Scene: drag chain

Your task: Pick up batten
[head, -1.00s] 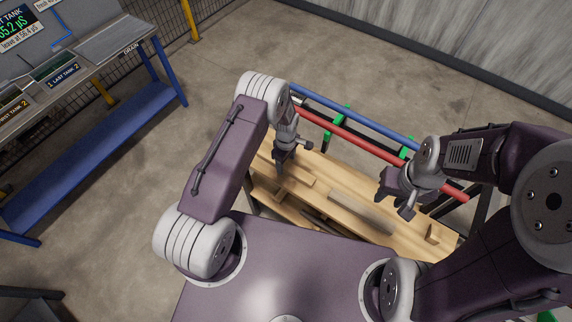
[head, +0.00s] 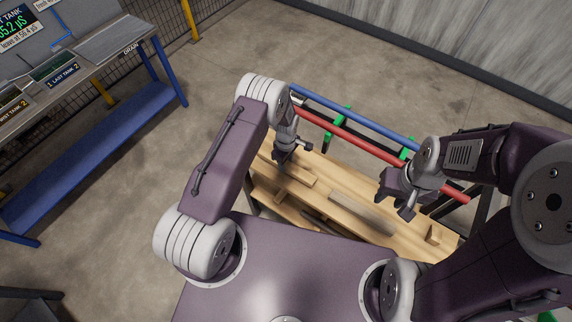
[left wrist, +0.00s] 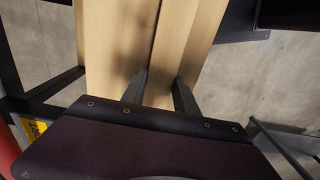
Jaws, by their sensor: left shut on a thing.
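A pale wooden batten (head: 302,181) lies along the left part of the wooden bench top. My left gripper (head: 281,160) is over its far left part, pointing down. In the left wrist view, my left gripper's two dark fingers (left wrist: 160,92) stand on either side of the pale batten (left wrist: 184,45), shut on it. Whether the batten is clear of the bench I cannot tell. My right gripper (head: 382,190) hangs above the right part of the bench; its finger gap is too small to make out.
The bench top (head: 345,185) also bears a greyish strip (head: 362,214) and a small wooden block (head: 432,236). A blue rail (head: 355,117) and a red rail (head: 350,136) run behind the bench, with green brackets. A blue-framed tank stand (head: 100,140) is far left.

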